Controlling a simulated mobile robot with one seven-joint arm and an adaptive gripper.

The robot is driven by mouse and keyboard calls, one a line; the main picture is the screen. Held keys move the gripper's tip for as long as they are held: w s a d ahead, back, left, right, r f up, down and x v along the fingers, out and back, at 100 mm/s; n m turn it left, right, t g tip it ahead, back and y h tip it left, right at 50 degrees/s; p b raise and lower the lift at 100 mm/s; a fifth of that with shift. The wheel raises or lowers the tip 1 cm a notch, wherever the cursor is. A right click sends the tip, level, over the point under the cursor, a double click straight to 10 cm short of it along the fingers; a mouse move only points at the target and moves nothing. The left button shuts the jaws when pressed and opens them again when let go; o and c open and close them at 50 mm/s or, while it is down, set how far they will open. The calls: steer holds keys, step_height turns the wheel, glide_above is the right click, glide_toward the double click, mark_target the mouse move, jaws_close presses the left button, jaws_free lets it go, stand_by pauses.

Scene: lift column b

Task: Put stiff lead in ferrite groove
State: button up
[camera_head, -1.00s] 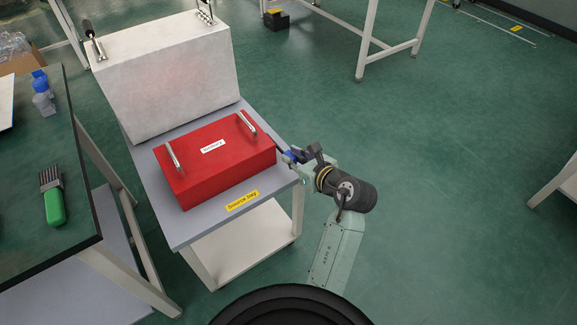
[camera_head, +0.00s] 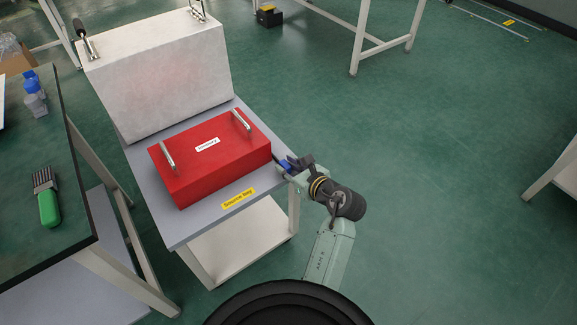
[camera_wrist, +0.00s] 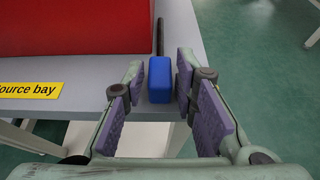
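A dark, thin rod (camera_wrist: 160,38) with a blue block (camera_wrist: 160,80) on its near end lies along the right edge of the grey table, beside the red box; I take it for the stiff lead. The blue block also shows in the head view (camera_head: 286,166), partly covered by my gripper. My gripper (camera_wrist: 162,88) is open, with one purple-padded finger on each side of the blue block. A narrow gap shows on both sides of the block. I cannot make out a ferrite groove in either view.
The red box (camera_head: 215,165) with two metal handles stands on the grey table (camera_head: 190,228), close left of my gripper. A big white case (camera_head: 165,75) stands behind it. A dark bench (camera_head: 75,200) with a green brush (camera_head: 48,205) is at left.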

steer(key=shift+o, duration=1)
steer(key=shift+r, duration=0.25)
steer(key=v, duration=1.2)
steer(key=shift+b, duration=0.4)
steer(key=shift+f, duration=0.1)
